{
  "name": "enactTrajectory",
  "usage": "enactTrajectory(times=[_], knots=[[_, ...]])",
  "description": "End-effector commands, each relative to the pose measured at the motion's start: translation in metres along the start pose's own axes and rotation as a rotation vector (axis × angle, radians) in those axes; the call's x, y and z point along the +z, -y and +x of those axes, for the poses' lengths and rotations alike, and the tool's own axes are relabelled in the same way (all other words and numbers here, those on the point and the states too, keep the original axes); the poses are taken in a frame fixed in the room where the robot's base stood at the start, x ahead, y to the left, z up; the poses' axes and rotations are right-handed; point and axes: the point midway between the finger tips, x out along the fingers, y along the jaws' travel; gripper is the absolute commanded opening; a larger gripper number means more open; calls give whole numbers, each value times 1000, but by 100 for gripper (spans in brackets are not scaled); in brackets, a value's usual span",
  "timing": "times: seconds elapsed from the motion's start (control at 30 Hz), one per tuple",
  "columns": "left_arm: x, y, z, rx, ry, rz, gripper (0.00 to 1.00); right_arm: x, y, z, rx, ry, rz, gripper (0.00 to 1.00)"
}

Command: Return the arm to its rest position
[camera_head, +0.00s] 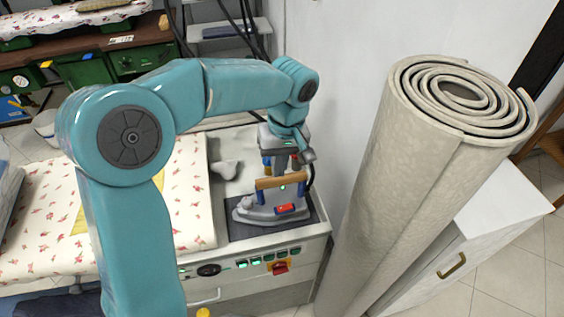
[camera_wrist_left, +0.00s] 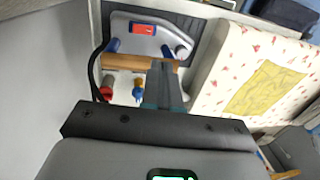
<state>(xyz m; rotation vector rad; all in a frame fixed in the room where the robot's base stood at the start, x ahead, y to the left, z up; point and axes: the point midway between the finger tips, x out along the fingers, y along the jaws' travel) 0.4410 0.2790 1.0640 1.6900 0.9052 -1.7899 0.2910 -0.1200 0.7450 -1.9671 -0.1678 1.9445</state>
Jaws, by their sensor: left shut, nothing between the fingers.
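My left arm comes in from the left in the head view and reaches over the ironing station. Its gripper (camera_head: 284,172) points down just above the wooden handle of the iron, with nothing visible in it. In the left wrist view the closed fingers (camera_wrist_left: 163,85) show in front of the iron's wooden handle (camera_wrist_left: 132,62). The grey iron (camera_head: 262,208) sits flat on a dark pad (camera_head: 240,231). Whether the fingers touch the handle is hard to tell. My right gripper is not in view.
A large rolled carpet (camera_head: 415,170) stands upright to the right, before a white cabinet (camera_head: 500,210). A floral ironing board (camera_head: 185,190) lies left of the iron, with a yellow cloth (camera_wrist_left: 262,88) on it. A white wall is close behind. A control panel (camera_head: 245,264) is in front.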

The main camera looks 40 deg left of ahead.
Motion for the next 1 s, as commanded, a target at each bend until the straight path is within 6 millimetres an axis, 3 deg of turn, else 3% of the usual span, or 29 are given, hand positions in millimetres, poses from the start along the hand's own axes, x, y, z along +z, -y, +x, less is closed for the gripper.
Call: enactTrajectory(times=[0.27,0.37,0.47,0.53,0.6,0.7,0.83,1.0], knots=[[1,-1,2,1,2,5,0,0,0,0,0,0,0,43],[7,-12,24,18,24,61,0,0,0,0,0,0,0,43],[26,-36,76,75,76,190,0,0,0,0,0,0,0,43],[50,-53,124,140,122,303,0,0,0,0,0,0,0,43],[82,-66,174,217,163,407,0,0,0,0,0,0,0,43],[128,-69,234,321,191,514,0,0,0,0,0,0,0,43],[178,-56,285,406,174,601,0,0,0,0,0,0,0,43],[212,-34,313,436,124,665,0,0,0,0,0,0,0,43]])
